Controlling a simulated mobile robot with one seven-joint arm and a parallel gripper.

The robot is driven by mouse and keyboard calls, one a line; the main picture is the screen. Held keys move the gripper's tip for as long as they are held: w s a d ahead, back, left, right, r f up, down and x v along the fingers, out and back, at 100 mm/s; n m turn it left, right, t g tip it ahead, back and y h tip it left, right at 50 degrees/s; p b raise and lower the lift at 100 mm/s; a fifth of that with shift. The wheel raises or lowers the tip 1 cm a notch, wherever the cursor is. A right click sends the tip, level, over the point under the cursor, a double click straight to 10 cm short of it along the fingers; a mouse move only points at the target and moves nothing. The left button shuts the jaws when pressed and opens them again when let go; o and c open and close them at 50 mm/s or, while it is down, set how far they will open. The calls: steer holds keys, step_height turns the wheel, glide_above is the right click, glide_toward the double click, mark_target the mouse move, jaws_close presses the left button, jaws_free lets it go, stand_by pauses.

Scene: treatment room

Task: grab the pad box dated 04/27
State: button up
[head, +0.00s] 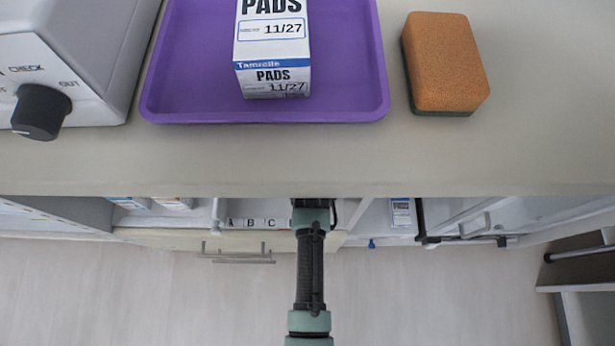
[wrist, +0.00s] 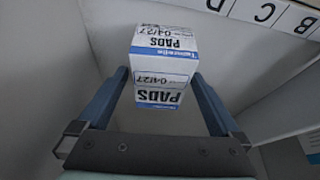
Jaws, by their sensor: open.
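The pad box dated 04/27 (wrist: 164,45) is white with a blue band and appears upside down in the wrist view, inside a pale compartment. My gripper (wrist: 160,74) is open, with one blue finger on each side of the box's near part. Gaps show between the fingers and the box, and nothing is held. In the head view my gripper (head: 312,207) reaches under the counter edge, which hides its fingers and this box. Another pad box, dated 11/27 (head: 272,30), stands on the purple tray (head: 160,105) on the counter.
The counter (head: 300,160) overhangs the compartments. An orange sponge (head: 446,62) and a grey device with a black knob (head: 41,110) lie on it. A strip lettered A, B, C (head: 250,222) marks the shelf. Compartment walls are close around my gripper. Another labelled box (head: 400,211) stands to the right.

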steer(key=c, duration=1.4)
